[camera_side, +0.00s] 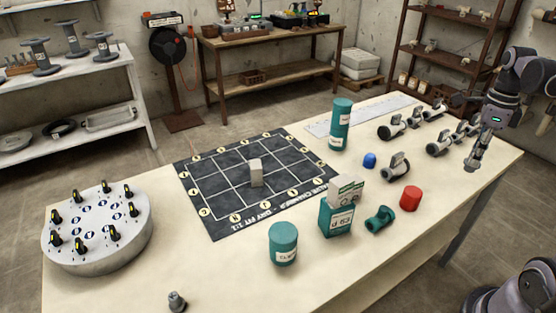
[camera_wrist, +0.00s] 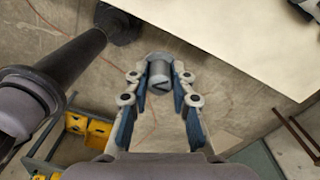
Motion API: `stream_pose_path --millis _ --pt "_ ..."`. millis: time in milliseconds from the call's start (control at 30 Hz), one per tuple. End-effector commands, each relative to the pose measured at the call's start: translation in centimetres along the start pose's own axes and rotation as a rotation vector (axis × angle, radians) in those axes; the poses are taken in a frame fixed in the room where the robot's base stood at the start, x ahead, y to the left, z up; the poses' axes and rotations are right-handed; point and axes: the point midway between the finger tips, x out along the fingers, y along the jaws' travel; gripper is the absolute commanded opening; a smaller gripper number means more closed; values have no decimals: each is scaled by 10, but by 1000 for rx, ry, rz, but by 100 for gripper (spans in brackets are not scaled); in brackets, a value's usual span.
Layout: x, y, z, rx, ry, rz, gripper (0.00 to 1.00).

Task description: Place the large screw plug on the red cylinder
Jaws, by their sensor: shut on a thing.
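The red cylinder (camera_side: 410,198) stands upright on the table near its right front edge, with nothing on top of it. My gripper (camera_side: 474,160) is above the right end of the table, right of and higher than the red cylinder. In the wrist view my gripper (camera_wrist: 160,88) is shut on a short grey cylindrical part, which looks like the large screw plug (camera_wrist: 159,75). A paler, wider rim shows behind its dark-marked end. In the side view the held part is too small to make out clearly. The red cylinder is not in the wrist view.
Grey valve-like fittings (camera_side: 397,166) lie left of my gripper. A blue cap (camera_side: 369,160), a green fitting (camera_side: 379,219), a green box (camera_side: 337,218) and a tall green cylinder (camera_side: 340,125) stand nearby. A small grey bolt-like part (camera_side: 177,301) is at the front left.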

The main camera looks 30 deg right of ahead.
Motion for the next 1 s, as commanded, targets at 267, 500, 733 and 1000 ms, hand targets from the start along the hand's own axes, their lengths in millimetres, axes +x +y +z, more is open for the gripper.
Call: stream_pose_path --millis 267,500,733,1000 --pt "14 3 12 20 0 0 0" --pt "42 9 60 18 0 0 0" --pt "64 13 97 21 0 0 0" --pt "80 14 106 24 0 0 0"
